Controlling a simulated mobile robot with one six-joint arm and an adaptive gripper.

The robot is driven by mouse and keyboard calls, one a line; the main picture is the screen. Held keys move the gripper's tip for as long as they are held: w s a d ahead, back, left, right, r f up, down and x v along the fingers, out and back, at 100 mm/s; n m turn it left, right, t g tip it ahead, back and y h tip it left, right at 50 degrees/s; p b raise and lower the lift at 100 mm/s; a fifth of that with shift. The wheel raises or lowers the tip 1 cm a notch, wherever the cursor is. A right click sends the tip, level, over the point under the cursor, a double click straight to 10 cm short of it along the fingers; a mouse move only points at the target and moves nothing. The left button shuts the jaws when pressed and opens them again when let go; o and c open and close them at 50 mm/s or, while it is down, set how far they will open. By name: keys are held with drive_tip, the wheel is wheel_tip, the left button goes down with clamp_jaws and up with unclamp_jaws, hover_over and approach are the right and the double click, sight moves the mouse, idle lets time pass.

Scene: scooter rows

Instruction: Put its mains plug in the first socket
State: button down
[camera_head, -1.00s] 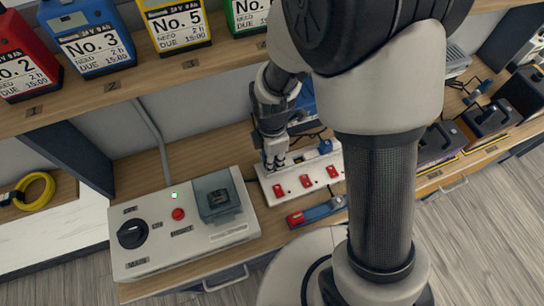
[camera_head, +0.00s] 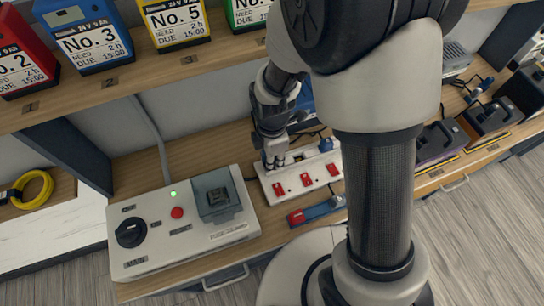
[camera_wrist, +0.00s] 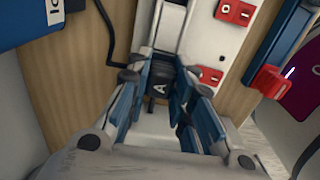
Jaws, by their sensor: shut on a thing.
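A white socket strip (camera_head: 262,184) with red switches lies on the bench; it also shows in the wrist view (camera_wrist: 207,42). My gripper (camera_head: 275,163) points down at the strip's left end in the head view. In the wrist view my gripper (camera_wrist: 158,78) is shut on a black plug (camera_wrist: 157,90) marked "A", held between the blue finger pads. The plug is over or at the strip's end. Its pins and the socket are hidden, so I cannot tell whether it is in. A blue plug (camera_head: 325,146) sits at the strip's far end.
A grey control box (camera_head: 150,250) with a black knob and a red button stands left of the strip. A blue and red device (camera_head: 315,212) lies in front of it. Labelled batteries (camera_head: 90,45) stand on the shelf above. A black cable (camera_wrist: 112,45) runs beside the plug.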

drive_tip(key=shift+f, duration=0.35)
drive_tip(key=c, duration=1.3)
unclamp_jaws()
wheel_tip(320, 180, up, 11)
drive_tip(key=shift+r, duration=0.5)
